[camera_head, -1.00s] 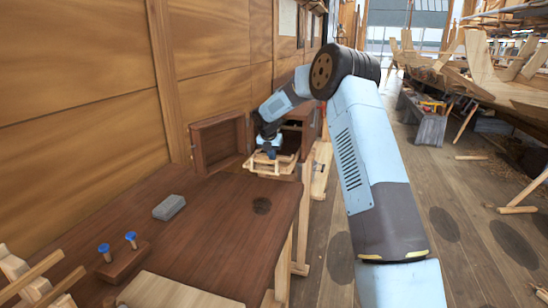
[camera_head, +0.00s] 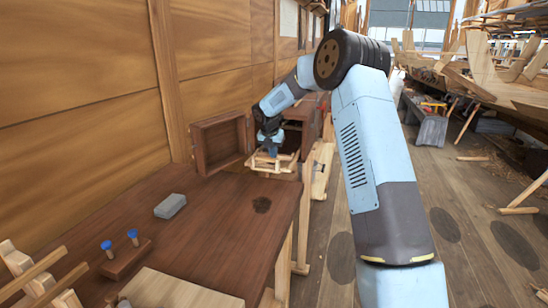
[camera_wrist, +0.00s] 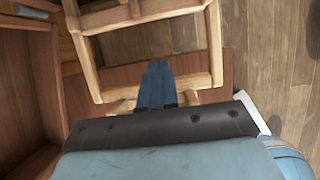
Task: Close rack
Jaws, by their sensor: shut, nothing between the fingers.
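The rack is a pale wooden frame (camera_head: 270,161) standing out of the open front of a dark wooden cabinet (camera_head: 300,128) at the far end of the workbench. In the wrist view the rack (camera_wrist: 88,60) shows as light bars around open gaps. My gripper (camera_head: 272,152) is at the rack, with its blue fingers together. In the wrist view the gripper (camera_wrist: 157,70) lies over the rack's near bars, its fingertips at the opening between them. Whether the fingers touch a bar cannot be told. The arm hides part of the cabinet opening.
An open cabinet door (camera_head: 218,143) stands to the left of the rack. A grey block (camera_head: 170,206) and a wooden block with blue-topped pegs (camera_head: 125,258) lie on the workbench (camera_head: 225,225). The floor right of the bench is mostly clear.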

